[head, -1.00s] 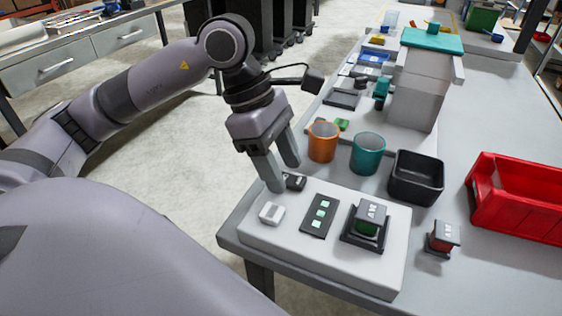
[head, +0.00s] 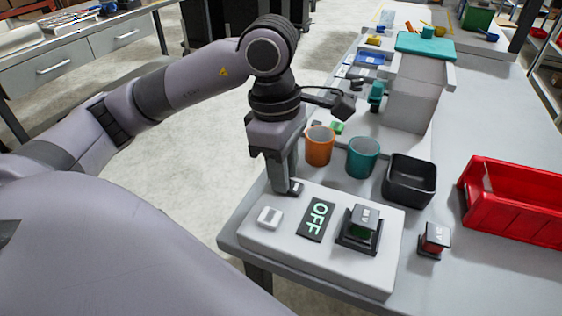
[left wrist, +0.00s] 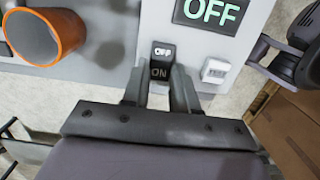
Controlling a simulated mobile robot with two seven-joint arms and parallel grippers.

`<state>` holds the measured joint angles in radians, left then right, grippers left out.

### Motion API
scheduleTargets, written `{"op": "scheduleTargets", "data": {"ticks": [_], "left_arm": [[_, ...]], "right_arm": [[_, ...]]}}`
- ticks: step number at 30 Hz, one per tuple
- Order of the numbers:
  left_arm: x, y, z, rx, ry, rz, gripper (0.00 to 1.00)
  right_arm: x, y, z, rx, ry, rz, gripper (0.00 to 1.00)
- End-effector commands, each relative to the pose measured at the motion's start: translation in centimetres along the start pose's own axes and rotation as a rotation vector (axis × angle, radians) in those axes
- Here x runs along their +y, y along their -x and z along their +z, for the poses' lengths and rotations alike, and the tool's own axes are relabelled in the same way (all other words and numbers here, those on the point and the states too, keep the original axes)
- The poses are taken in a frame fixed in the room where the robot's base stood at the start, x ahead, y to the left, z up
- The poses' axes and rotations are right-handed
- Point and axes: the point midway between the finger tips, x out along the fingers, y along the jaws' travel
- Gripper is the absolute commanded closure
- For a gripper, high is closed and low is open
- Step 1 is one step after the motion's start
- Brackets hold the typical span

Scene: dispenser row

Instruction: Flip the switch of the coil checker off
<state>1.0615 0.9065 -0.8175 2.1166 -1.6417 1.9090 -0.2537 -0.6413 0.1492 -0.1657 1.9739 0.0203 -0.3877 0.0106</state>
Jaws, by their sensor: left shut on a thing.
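The coil checker is a white box (head: 327,267) at the near end of the bench. Its display (head: 317,219) reads OFF, and it shows in the left wrist view (left wrist: 211,12) too. The black rocker switch (left wrist: 162,62) carries the words OFF and ON; in the head view it is mostly hidden behind my fingers. My left gripper (head: 287,190) points down at the switch, and in the left wrist view its fingers (left wrist: 161,92) stand on either side of it, shut on it. My right gripper is not in view.
A white button block (head: 270,217) is beside the display. An orange cup (head: 319,146), a teal cup (head: 362,158), a black bin (head: 410,181) and a red bin (head: 510,206) stand behind. A red coil (head: 434,240) stands right of the checker.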

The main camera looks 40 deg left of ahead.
Motion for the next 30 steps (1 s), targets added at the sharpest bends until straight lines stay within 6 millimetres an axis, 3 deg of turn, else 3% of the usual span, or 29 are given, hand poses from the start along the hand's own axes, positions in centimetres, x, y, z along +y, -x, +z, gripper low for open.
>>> {"op": "scheduleTargets", "data": {"ticks": [9, 10, 12, 23, 30], "left_arm": [[0.0, 0.1, 0.0, 0.010, 0.001, 0.003, 1.00], [0.0, 0.1, 0.0, 0.010, 0.001, 0.003, 0.66], [0.0, 0.1, 0.0, 0.009, 0.001, 0.003, 0.47], [0.1, 0.6, 0.1, 0.008, 0.001, 0.004, 0.47], [0.1, 4.4, 0.1, 0.007, 0.000, 0.007, 0.47]], "right_arm": [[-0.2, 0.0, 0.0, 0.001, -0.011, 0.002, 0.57], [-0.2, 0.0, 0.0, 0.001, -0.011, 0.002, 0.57], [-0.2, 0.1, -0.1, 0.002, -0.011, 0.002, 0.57], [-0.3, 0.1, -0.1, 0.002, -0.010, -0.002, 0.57], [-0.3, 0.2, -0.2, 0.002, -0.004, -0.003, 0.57]]}}
